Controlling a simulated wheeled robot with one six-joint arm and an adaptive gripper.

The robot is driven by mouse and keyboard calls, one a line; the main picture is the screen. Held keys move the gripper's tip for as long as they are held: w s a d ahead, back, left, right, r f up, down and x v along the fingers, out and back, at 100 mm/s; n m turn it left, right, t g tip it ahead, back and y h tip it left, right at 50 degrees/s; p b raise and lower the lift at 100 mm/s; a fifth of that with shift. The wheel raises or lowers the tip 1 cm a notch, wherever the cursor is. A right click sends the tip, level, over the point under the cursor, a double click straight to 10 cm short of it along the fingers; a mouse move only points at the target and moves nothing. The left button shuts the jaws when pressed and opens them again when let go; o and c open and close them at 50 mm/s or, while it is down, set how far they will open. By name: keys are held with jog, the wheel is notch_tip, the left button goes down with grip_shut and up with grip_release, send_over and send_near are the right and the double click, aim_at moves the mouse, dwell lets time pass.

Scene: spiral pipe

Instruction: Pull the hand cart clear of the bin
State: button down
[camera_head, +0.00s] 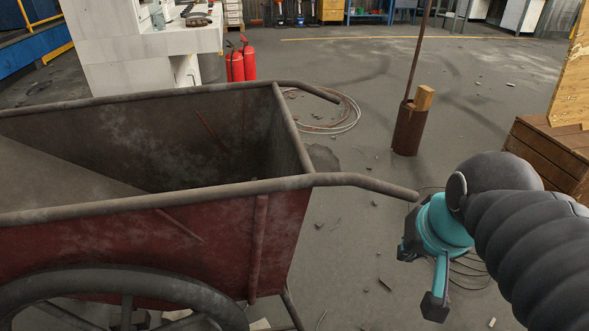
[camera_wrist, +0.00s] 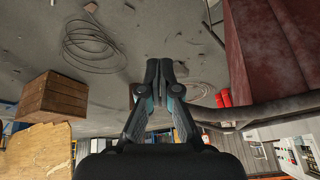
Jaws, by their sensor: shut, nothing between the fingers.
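The hand cart (camera_head: 150,235) is a rusty red open box with a spoked wheel, filling the left of the head view. Its two bar handles point right. The near handle's tip (camera_head: 400,190) ends just left of my gripper (camera_head: 422,278), which hangs beside it. In the wrist view the cart (camera_wrist: 275,45) is at the upper right and a handle (camera_wrist: 250,112) runs in behind the fingers. My gripper (camera_wrist: 158,75) is shut and empty there, fingers together. I cannot tell whether it touches the handle. I cannot pick out a bin in either view.
A wooden crate (camera_head: 550,155) is at the right. Cable coils (camera_head: 325,112) lie on the floor. Two red fire extinguishers (camera_head: 241,62) stand by a white counter (camera_head: 140,55). Grey floor lies open between cart and post.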

jog(key=w+a+r+m+g+y+b, duration=0.1)
jog(key=w+a+r+m+g, duration=0.2)
jog(key=w, duration=0.5)
jog(key=w+a+r+m+g+y+b, duration=0.1)
jog(key=w+a+r+m+y, duration=0.1)
jog(key=w+m, duration=0.5)
jog(key=w+a+r+m+g+y+b, duration=0.1)
jog(key=w+a+r+m+g, duration=0.15)
jog(key=w, duration=0.75)
jog(key=s+a+f+b, duration=0.2)
jog(key=a+f+b, duration=0.1)
jog(key=a+f, duration=0.4)
jog(key=shift+s+a+f, duration=0.15)
jog(key=shift+s+f, duration=0.15)
jog(key=shift+f, duration=0.2)
jog(key=shift+m, duration=0.25)
